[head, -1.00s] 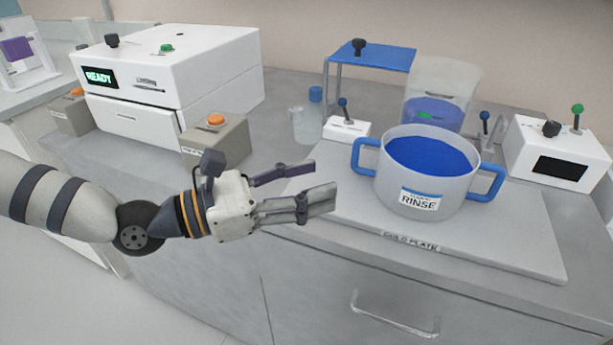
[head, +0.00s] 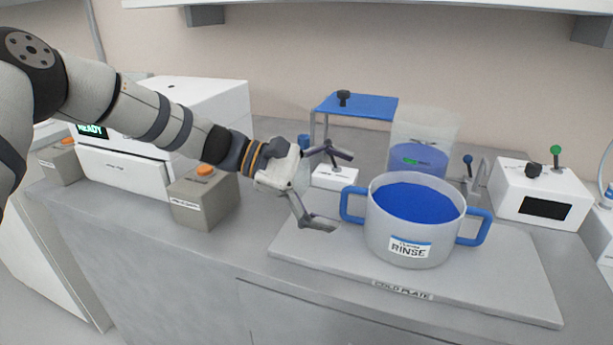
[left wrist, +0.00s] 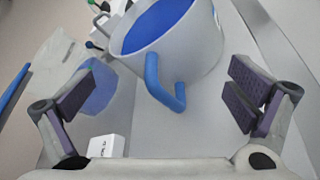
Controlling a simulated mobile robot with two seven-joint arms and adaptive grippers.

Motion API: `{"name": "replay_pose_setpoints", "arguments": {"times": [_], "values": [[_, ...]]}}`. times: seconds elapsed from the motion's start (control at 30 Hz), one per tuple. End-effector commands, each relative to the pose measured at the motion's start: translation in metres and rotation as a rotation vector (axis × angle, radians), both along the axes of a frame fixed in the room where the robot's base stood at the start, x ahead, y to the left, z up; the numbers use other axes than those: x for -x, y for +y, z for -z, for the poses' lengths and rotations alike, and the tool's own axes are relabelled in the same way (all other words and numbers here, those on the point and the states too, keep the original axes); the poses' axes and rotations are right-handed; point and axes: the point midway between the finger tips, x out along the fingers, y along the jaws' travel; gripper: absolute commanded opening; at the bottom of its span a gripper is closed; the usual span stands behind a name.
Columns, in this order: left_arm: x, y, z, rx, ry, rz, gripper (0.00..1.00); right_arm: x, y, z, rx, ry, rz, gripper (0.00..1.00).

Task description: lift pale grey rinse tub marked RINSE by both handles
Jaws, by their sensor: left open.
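The pale grey rinse tub (head: 385,237) stands upright on the cold plate (head: 305,248), with blue contents and a RINSE label on its front. Its left blue handle (head: 346,206) faces my left gripper; its right blue handle (head: 484,228) is free. My left gripper (head: 335,190) is open and empty, just left of the left handle and apart from it. In the left wrist view the tub (left wrist: 196,50) is at the top, and its near handle (left wrist: 165,88) lies ahead, between the two spread fingers (left wrist: 155,98). My right gripper is not in view.
A clear container with blue liquid (head: 422,150) and a blue-topped stand (head: 350,106) are behind the tub. A white box with a dark screen (head: 543,193) is at right. A grey box with an orange button (head: 205,200) is left, below my arm.

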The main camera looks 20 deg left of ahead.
Motion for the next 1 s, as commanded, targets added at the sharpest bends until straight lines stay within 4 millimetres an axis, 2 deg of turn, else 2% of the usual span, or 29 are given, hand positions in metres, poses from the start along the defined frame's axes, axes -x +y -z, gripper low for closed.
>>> {"name": "replay_pose_setpoints", "arguments": {"times": [0.1,0.2,0.5,0.53,0.9,0.97,1.0], "values": [[-0.005,-0.019,0.007,0.000,-0.001,0.000,0.99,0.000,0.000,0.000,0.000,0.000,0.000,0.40],[-0.007,-0.029,0.010,0.001,0.000,-0.001,0.99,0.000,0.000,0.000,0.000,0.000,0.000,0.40],[-0.009,-0.033,0.011,0.001,-0.002,-0.002,0.99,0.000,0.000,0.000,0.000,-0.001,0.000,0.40],[-0.009,-0.033,0.011,0.001,-0.002,-0.002,0.97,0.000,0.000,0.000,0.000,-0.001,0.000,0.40],[-0.008,-0.033,0.012,0.000,0.001,-0.002,0.13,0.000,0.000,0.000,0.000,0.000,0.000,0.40],[-0.008,-0.033,0.013,-0.001,0.001,-0.001,0.00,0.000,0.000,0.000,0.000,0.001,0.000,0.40],[-0.008,-0.033,0.013,-0.001,0.001,-0.001,0.00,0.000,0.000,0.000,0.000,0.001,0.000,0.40]]}}
